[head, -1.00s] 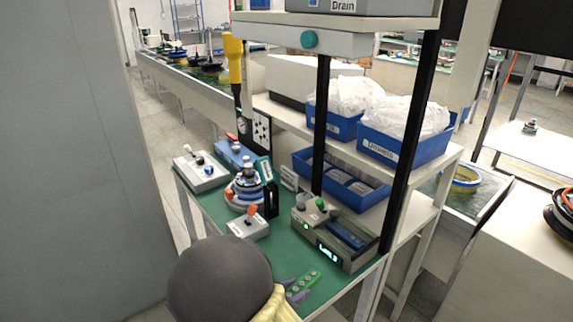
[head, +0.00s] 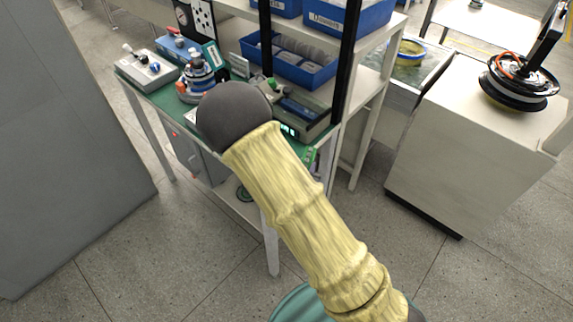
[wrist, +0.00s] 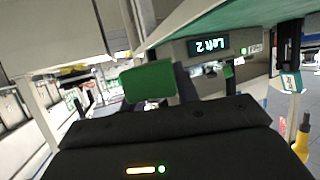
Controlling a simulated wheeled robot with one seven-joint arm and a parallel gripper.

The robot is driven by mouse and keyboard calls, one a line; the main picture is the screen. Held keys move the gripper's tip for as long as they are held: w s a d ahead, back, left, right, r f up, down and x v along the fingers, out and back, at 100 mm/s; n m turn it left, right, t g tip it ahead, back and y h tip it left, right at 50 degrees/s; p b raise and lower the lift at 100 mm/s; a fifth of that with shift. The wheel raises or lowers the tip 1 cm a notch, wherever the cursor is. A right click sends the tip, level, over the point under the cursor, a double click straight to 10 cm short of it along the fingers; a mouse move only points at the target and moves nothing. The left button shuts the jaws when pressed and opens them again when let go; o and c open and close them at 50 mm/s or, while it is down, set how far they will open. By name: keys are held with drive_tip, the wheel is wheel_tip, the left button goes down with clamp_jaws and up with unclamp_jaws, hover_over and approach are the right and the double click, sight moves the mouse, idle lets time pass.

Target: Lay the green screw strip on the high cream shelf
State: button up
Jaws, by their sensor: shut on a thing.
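The green screw strip (wrist: 148,82) shows in the wrist view, held at the tips of my gripper (wrist: 152,101), which is shut on it. In the head view a small part of the strip (head: 310,155) shows beside the bench's front right corner; my yellow-sleeved arm hides most of my gripper. The cream shelf (head: 392,27) with blue bins stands above the bench at the top, cut by the frame's upper edge. Any shelf above it is out of view.
A black post (head: 347,65) rises at the shelf's front. A cream cabinet (head: 470,150) stands right. Floor between is clear.

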drive_tip(key=w+d+f+n+y, duration=0.1)
drive_tip(key=d+f+n+y, duration=0.2)
drive_tip(key=d+f, duration=0.6)
drive_tip(key=shift+w+d+t+y, duration=0.4)
drive_tip(key=shift+d+y, duration=0.1)
drive_tip(key=shift+d, duration=0.5)
